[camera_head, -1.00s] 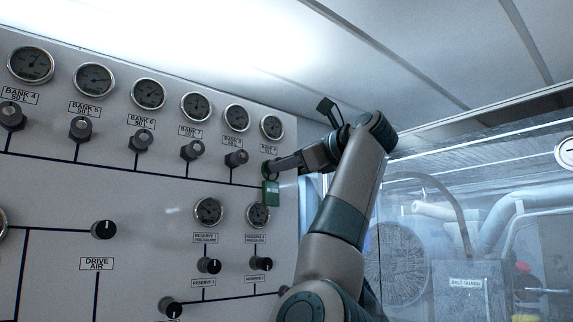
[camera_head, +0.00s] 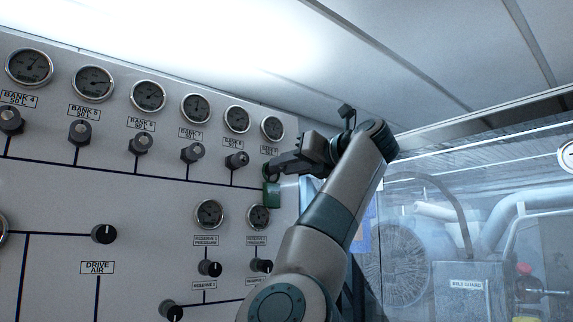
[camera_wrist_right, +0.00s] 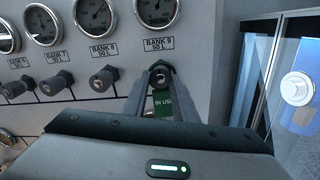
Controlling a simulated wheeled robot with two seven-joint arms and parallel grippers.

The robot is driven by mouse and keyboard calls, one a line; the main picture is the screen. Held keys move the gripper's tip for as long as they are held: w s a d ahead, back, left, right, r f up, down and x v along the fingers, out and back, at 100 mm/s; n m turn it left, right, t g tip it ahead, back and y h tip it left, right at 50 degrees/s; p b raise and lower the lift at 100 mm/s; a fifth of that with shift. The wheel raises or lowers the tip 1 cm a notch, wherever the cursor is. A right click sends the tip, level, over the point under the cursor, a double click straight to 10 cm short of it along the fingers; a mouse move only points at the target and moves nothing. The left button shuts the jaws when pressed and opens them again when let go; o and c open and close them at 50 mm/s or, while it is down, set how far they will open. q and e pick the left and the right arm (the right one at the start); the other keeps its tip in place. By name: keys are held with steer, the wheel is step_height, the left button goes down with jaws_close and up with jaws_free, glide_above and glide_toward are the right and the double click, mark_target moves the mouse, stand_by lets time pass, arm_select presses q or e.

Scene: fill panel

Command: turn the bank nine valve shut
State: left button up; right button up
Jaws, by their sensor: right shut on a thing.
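In the head view the gripper largely hides the knob. My left gripper is not in view.
The bank eight valve (camera_head: 237,160) sits close to the left, with more bank valves beyond it. Reserve gauges (camera_head: 259,217) and knobs (camera_head: 261,266) are below. A clear partition with machinery behind it, including a belt guard (camera_head: 467,285), stands to the right.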

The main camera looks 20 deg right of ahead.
steer(key=shift+w+f, duration=0.1)
steer(key=shift+f, duration=0.15)
steer(key=o, duration=1)
steer(key=shift+o, duration=0.2)
steer(key=shift+r, duration=0.1)
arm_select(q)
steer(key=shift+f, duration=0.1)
arm_select(e)
steer(key=shift+s, duration=0.25)
steer(key=shift+s+d+b, duration=0.3)
steer(key=shift+s+b, duration=0.2)
arm_select(q)
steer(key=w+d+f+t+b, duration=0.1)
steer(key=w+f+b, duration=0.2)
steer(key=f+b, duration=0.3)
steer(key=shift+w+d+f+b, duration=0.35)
steer(key=shift+b, duration=0.05)
arm_select(e)
steer(key=v, duration=1.6)
